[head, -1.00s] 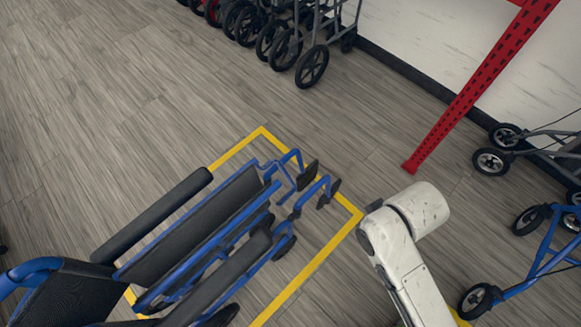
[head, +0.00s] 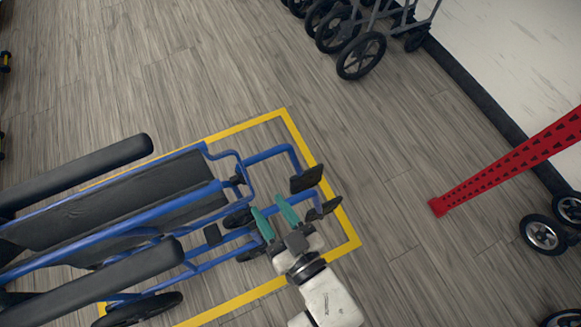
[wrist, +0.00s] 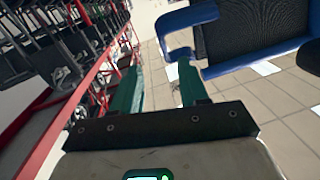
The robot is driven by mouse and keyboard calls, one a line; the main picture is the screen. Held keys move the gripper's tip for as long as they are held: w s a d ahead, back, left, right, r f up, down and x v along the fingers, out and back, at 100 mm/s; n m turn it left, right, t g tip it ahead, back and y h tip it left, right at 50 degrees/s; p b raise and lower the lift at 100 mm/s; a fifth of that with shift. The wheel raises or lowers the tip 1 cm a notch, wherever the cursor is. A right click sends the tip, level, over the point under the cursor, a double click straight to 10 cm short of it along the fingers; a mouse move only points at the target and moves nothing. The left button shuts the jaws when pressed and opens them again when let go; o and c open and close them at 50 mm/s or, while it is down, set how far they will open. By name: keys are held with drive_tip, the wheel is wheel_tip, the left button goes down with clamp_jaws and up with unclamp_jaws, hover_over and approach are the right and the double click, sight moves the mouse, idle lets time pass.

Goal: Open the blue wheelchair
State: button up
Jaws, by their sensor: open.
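The blue wheelchair (head: 180,218) stands at the left of the head view inside a yellow floor outline, with blue tubes, black armrests and a dark seat that looks narrow between its side rails. Its footrests point to the right. My gripper (head: 272,214), with two green fingers, is open and over the front of the wheelchair by the footrests. Nothing shows between the fingers. In the wrist view, the open gripper (wrist: 158,78) shows with blue tube and a dark panel of a wheelchair (wrist: 255,35) at upper right. I cannot tell whether a finger touches it.
A red perforated post (head: 510,160) stands at right, with a black wheel (head: 545,234) beyond it. Other wheeled frames (head: 362,50) stand at the top. The yellow floor line (head: 245,123) surrounds the wheelchair. The wooden floor between wheelchair and post is clear.

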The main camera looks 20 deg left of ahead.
sight(248, 176)
drive_tip(key=shift+y, duration=0.3)
drive_tip(key=b+x, duration=0.1)
drive_tip(key=x, duration=0.9)
drive_tip(key=shift+w+a+r+b, duration=0.1)
drive_tip(key=shift+a+r+b, duration=0.05)
drive_tip(key=shift+a+b, duration=0.15)
clamp_jaws()
